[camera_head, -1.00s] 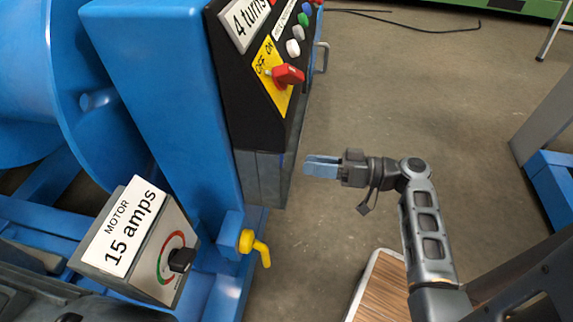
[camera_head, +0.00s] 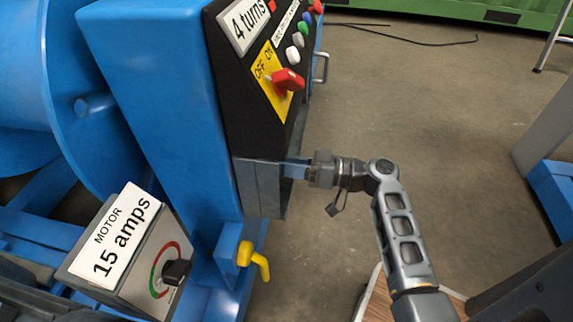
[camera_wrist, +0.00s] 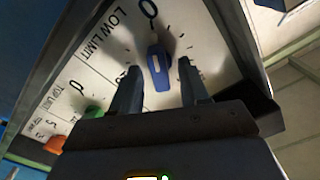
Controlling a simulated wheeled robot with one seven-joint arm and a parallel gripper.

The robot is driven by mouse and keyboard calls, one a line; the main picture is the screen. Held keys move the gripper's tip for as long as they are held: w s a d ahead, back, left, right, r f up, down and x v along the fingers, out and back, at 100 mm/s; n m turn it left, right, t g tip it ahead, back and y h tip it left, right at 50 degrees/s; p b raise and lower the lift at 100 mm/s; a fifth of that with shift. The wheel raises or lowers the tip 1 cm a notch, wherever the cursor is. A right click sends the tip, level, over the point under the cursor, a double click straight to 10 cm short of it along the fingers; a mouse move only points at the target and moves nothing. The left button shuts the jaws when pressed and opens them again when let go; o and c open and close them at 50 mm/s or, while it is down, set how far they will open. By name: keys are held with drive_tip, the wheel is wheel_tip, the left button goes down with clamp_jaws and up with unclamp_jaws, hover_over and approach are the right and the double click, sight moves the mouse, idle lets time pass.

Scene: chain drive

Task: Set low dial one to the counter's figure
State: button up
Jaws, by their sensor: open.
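The low limit dial, a blue knob (camera_wrist: 159,70) with a white pointer line, is on a pale plate (camera_wrist: 108,52) lettered LOW LIMIT in the wrist view. Its line points roughly up towards a 0, and other scale figures are partly covered. My gripper (camera_wrist: 159,78) is open, one finger on each side of the knob; contact cannot be told. In the head view my gripper (camera_head: 294,169) reaches the lower panel's edge, and the dial is hidden there. A sign reading "4 turns" (camera_head: 249,24) is at the panel's top.
A red OFF/ON switch (camera_head: 288,81) and several coloured buttons sit above. A yellow tap handle (camera_head: 258,262) sticks out below, beside a motor box (camera_head: 113,240) marked 15 amps. In the wrist view, green (camera_wrist: 93,114) and orange (camera_wrist: 54,144) knobs are at lower left. Open floor is on the right.

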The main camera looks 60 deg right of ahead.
drive_tip(key=shift+c, duration=0.3)
clamp_jaws()
drive_tip(key=shift+m+p, duration=0.4)
drive_tip(key=m+p, duration=0.3)
drive_tip(key=shift+r+m, duration=0.1)
drive_tip(key=shift+m, duration=0.2)
drive_tip(key=m+p, duration=0.4)
drive_tip(key=m, duration=0.1)
drive_tip(key=m+p, duration=0.4)
drive_tip(key=m, duration=0.1)
drive_tip(key=shift+f, duration=0.2)
drive_tip(key=m+p, duration=0.2)
drive_tip(key=m, duration=0.1)
drive_tip(key=m+p, duration=0.1)
drive_tip(key=m, duration=0.1)
drive_tip(key=shift+f, duration=0.3)
drive_tip(key=shift+m, duration=0.3)
